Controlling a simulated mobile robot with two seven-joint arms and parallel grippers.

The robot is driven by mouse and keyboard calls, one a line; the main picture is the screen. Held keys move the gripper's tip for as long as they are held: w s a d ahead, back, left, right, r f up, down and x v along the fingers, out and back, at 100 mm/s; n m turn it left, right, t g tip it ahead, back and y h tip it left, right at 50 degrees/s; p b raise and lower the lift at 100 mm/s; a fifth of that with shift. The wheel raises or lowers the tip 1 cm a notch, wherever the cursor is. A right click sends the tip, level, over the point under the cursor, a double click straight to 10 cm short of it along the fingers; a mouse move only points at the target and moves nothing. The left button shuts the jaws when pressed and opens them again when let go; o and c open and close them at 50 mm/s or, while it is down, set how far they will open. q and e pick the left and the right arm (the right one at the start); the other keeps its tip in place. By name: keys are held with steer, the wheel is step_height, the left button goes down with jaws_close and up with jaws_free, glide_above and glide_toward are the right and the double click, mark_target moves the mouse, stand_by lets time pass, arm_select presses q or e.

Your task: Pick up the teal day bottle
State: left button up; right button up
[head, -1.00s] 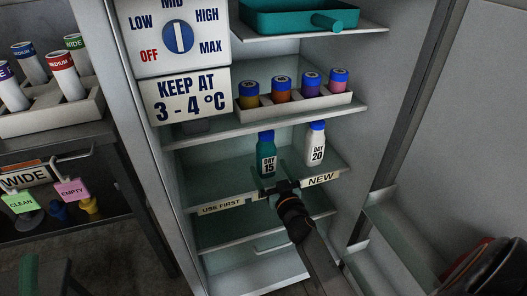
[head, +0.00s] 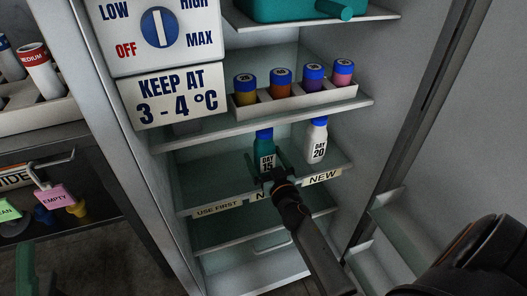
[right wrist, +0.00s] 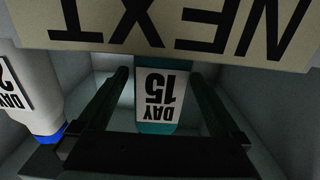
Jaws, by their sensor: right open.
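The teal day bottle (head: 265,142), with a blue cap and a "DAY 15" label, stands upright on the middle fridge shelf. My right gripper (head: 268,180) is open in front of it, just over the shelf's front edge. In the right wrist view, which is upside down, the teal bottle (right wrist: 160,128) shows between the two open fingers (right wrist: 162,95). Whether its body is fully between the tips or a little beyond them I cannot tell. Its cap is hidden there. My left gripper is not in view.
A white "DAY 20" bottle (head: 316,143) stands close to the right. A rack (head: 310,107) of several capped vials sits on the shelf above. Label strips line the shelf edge, including a "NEXT" sign (right wrist: 175,25). The open door (head: 455,120) stands at right.

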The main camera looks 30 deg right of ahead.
steer(key=shift+c, duration=0.2)
steer(key=shift+r, duration=0.1)
jaws_close()
stand_by(0.4)
